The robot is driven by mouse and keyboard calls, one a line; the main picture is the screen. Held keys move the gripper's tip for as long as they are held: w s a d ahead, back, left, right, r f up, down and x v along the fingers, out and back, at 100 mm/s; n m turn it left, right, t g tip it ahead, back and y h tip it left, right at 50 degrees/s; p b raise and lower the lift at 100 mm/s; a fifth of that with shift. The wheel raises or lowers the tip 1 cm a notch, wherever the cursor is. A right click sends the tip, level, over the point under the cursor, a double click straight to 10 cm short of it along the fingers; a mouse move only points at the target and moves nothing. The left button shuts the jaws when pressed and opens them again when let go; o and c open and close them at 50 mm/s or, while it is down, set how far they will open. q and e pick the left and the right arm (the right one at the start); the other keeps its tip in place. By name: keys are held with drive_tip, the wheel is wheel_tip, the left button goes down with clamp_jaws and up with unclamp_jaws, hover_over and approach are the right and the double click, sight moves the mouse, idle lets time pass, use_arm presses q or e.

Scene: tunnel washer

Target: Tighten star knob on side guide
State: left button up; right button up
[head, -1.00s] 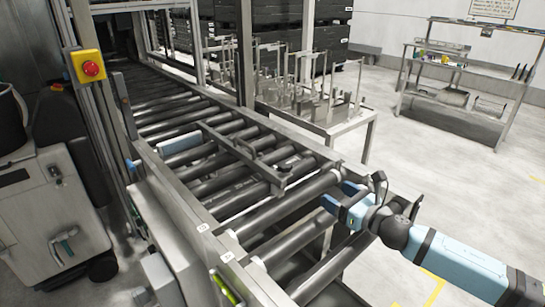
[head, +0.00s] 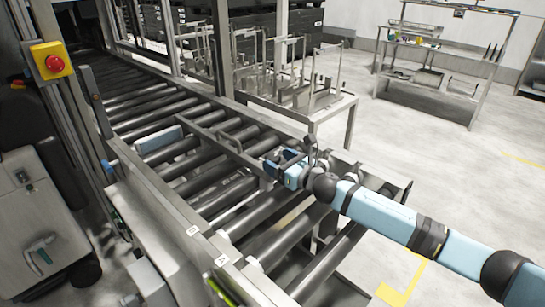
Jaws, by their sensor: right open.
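The side guide (head: 212,138) is a grey metal bar lying lengthwise above the conveyor rollers. A small dark fitting (head: 238,144) stands near its middle; I cannot tell whether it is the star knob. My right gripper (head: 270,163), light blue with dark fingers, reaches in from the right. It is open at the near end of the guide, its fingers pointing left. It covers that end, so I cannot see whether it touches anything there. No star knob shows clearly. My left gripper is not in view.
The roller conveyor (head: 290,228) runs from front to back left, with metal side rails. A red emergency button (head: 54,63) on a yellow box is at left. A table with metal fixtures (head: 310,108) stands behind; a workbench (head: 432,87) is at back right. Floor at right is clear.

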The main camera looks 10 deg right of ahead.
drive_tip(key=shift+x, duration=1.5)
drive_tip(key=shift+c, duration=0.3)
drive_tip(key=c, duration=0.9)
drive_tip(key=shift+o, duration=0.2)
